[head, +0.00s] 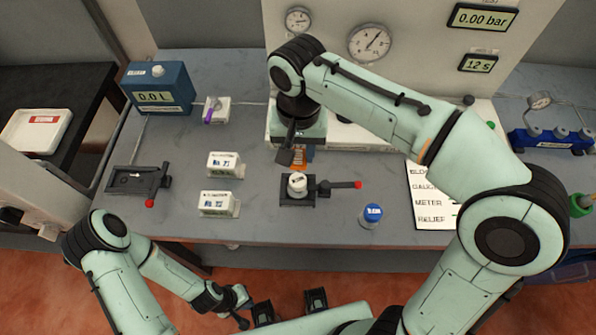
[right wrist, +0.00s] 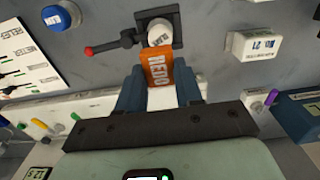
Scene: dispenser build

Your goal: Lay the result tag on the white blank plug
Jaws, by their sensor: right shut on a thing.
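The orange result tag (right wrist: 158,72), lettered REDO, is between the fingers of my right gripper (right wrist: 158,84), which is shut on it. In the head view the tag (head: 301,161) shows partly behind my right gripper (head: 291,152). The white blank plug (head: 297,183) stands upright in a dark clamp with a red-tipped lever. In the right wrist view the plug (right wrist: 161,32) is just beyond the tag's far end. I cannot tell whether they touch. My left gripper (head: 289,306) is low at the front, its fingers apart and empty.
A blue plug (head: 371,214) stands right of the clamp (head: 313,199). Two white boxes (head: 223,164) (head: 218,203) are to the left. An empty dark fixture (head: 136,180) lies farther left. A printed card (head: 432,205) lies at right. The front bench strip is clear.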

